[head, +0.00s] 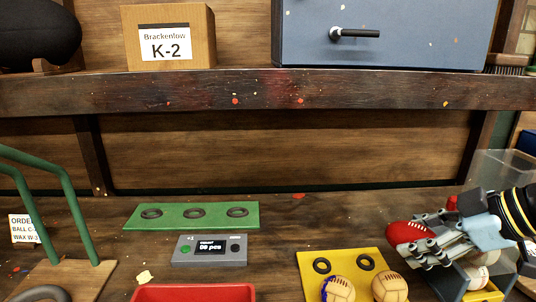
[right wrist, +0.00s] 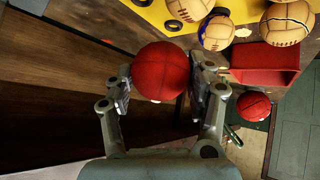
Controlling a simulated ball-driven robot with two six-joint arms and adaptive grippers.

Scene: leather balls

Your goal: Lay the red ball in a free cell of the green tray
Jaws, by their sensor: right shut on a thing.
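The red ball (head: 404,232) is held in my right gripper (head: 424,247) at the right of the head view, above the bench near the yellow tray. In the right wrist view the red ball (right wrist: 160,71) sits between the two fingers of my right gripper (right wrist: 160,85). The green tray (head: 137,216) lies flat on the bench, left of centre. It has three black rings in a row, all empty. The held ball is to the right of the green tray and apart from it. My left gripper is not in view.
A yellow tray (head: 311,284) holds tan balls (head: 338,289) and has two empty rings. A grey counter box (head: 209,251) stands in front of the green tray, with a red bin (head: 190,292) nearer. A green tube frame (head: 70,200) stands left. Another red ball (right wrist: 253,105) shows in the wrist view.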

